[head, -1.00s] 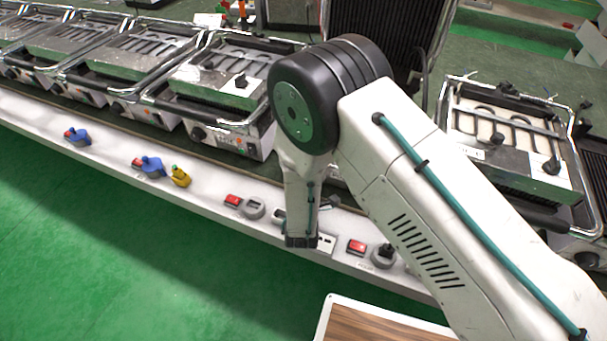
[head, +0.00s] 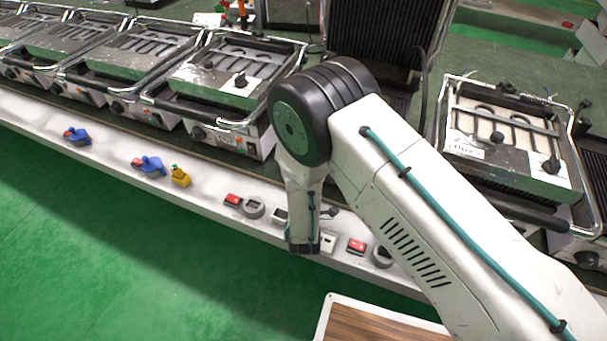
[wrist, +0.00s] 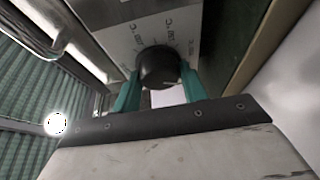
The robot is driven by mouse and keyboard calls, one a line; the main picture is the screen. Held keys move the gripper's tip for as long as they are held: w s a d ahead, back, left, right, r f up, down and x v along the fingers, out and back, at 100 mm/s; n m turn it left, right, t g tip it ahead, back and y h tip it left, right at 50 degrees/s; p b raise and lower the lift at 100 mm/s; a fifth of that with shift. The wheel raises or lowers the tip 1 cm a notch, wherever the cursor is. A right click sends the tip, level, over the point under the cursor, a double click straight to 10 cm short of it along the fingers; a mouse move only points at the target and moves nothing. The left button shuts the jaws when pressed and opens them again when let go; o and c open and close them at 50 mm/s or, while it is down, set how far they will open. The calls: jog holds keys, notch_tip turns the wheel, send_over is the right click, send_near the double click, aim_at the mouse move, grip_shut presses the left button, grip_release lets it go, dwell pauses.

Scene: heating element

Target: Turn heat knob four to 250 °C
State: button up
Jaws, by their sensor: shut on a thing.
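In the wrist view a round black heat knob (wrist: 158,68) sits on a light metal panel (wrist: 190,22) with printed temperature marks around it. The marks are too small to read for certain, and I cannot tell which number the knob has. My gripper (wrist: 160,88) has its two teal fingers on either side of the knob, shut on it. In the head view my arm hides the gripper's fingers and the held knob.
Several contact grills (head: 228,80) stand in a row along the bench. The white ledge (head: 110,150) in front carries blue and yellow plugs (head: 180,176), red switches (head: 357,246) and sockets. A wooden-topped surface (head: 365,325) is at the bottom. Green floor is free at left.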

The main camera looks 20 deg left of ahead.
jog(key=o, duration=1)
jog(key=shift+d, duration=0.1)
jog(key=shift+c, duration=0.2)
jog(key=shift+r, duration=0.1)
